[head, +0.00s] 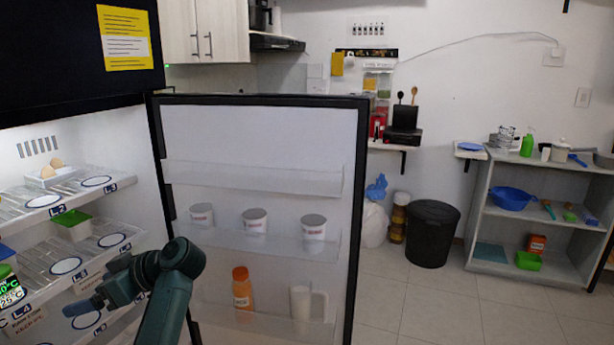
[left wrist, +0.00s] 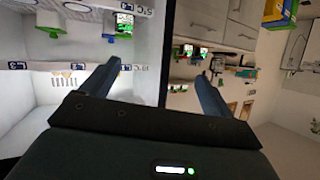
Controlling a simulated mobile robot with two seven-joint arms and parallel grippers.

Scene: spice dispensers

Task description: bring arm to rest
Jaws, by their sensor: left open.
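My left arm is dark green and reaches into an open fridge. My left gripper (head: 80,306) is in front of the fridge's lower shelves at the left of the head view. In the left wrist view its two blue-grey fingers stand wide apart (left wrist: 158,72), with nothing between them. The wrist view looks tilted, with the fridge interior at left and the kitchen at right. My right gripper is in neither view.
The open fridge door (head: 262,135) stands right of my left arm, its racks holding several white jars, an orange bottle (head: 242,288) and a white jug (head: 301,305). A black bin (head: 432,232) and a grey shelf unit (head: 477,230) stand farther right, with free floor in front.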

